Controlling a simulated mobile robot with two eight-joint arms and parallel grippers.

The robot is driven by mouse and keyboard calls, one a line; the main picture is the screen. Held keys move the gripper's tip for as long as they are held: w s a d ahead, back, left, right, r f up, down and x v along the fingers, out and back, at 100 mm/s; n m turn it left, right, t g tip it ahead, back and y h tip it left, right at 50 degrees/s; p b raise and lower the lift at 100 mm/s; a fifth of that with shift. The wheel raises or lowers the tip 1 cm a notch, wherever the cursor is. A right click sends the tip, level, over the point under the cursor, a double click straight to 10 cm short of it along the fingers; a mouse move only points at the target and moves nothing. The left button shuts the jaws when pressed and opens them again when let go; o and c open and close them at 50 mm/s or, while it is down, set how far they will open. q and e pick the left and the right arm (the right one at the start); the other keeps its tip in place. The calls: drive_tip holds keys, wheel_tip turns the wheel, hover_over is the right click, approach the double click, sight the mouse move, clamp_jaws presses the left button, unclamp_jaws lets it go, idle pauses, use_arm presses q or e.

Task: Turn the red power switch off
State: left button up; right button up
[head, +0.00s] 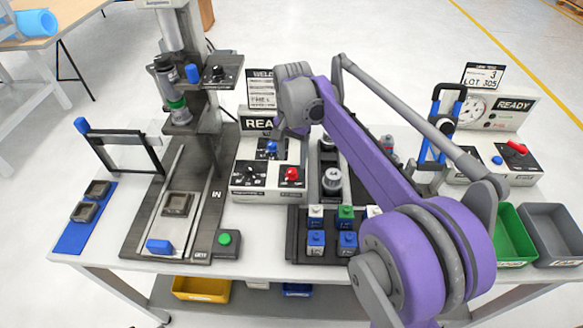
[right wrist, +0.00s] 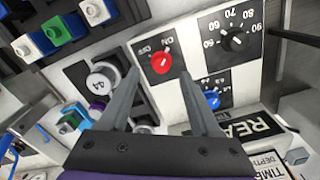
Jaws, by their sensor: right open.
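The red power switch (head: 291,174) is a round red knob on the white control box (head: 243,192) in the middle of the table. In the right wrist view the red knob (right wrist: 162,63) sits beside ON and OFF lettering, and its pale mark seems to point toward ON. My right gripper (head: 290,133) is above and behind the knob in the head view. In the right wrist view its open fingers (right wrist: 159,73) appear on either side of the knob, apart from it, with nothing between them. My left gripper is not in view.
A black dial (right wrist: 232,39) and a blue knob (right wrist: 211,99) are close to the red knob. A press stand (head: 200,130) is at left, a rack of coloured blocks (head: 300,243) in front.

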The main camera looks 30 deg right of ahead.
sight(292, 171)
drive_tip(key=shift+w+f, duration=0.15)
drive_tip(key=shift+f, duration=2.5)
clamp_jaws()
